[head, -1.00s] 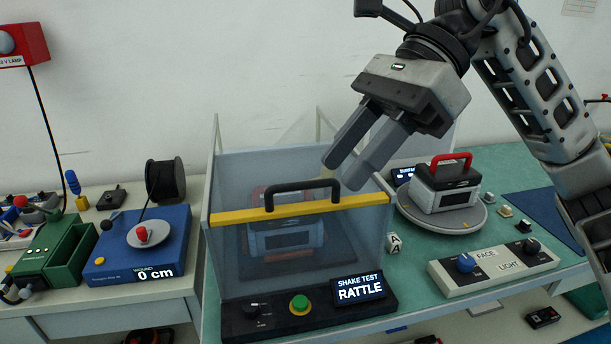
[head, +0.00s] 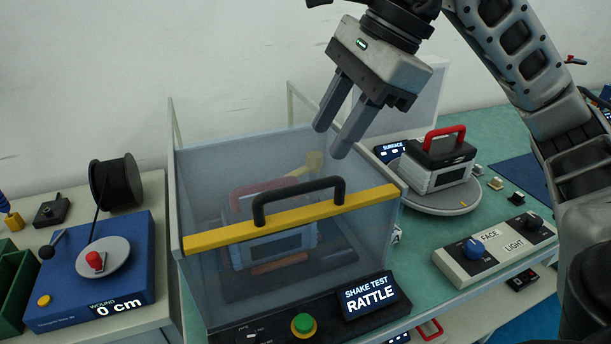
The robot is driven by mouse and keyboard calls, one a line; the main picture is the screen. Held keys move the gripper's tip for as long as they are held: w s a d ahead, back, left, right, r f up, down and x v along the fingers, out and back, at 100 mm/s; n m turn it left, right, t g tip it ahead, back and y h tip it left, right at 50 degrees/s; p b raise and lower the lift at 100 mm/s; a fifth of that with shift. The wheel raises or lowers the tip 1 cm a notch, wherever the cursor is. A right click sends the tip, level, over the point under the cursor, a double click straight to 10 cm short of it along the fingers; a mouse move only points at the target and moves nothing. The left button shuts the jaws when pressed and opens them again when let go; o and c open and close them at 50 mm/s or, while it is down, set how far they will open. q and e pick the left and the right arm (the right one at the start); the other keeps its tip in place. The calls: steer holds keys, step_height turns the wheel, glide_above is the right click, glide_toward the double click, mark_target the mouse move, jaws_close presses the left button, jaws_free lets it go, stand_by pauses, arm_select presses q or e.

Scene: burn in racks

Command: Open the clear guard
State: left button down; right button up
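The clear guard (head: 205,275) is a see-through box front with a yellow bar (head: 225,235) along its top edge and a black handle (head: 298,189) on the bar. It stands closed over a device with a red handle (head: 262,190), which shows dimly through the panel. My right gripper (head: 336,142) is open and empty, fingers pointing down, above and behind the right part of the black handle, apart from it. My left gripper is not in view.
In front of the guard are a green button (head: 303,324) and a display (head: 370,296) reading SHAKE TEST RATTLE. At right, a second red-handled device (head: 438,165) sits on a round turntable (head: 420,197) beside a FACE/LIGHT panel (head: 495,248). A blue winder (head: 120,262) stands at left.

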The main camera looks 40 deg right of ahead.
mark_target(300, 185)
steer(key=x, duration=0.8)
steer(key=shift+f, duration=0.1)
jaws_close()
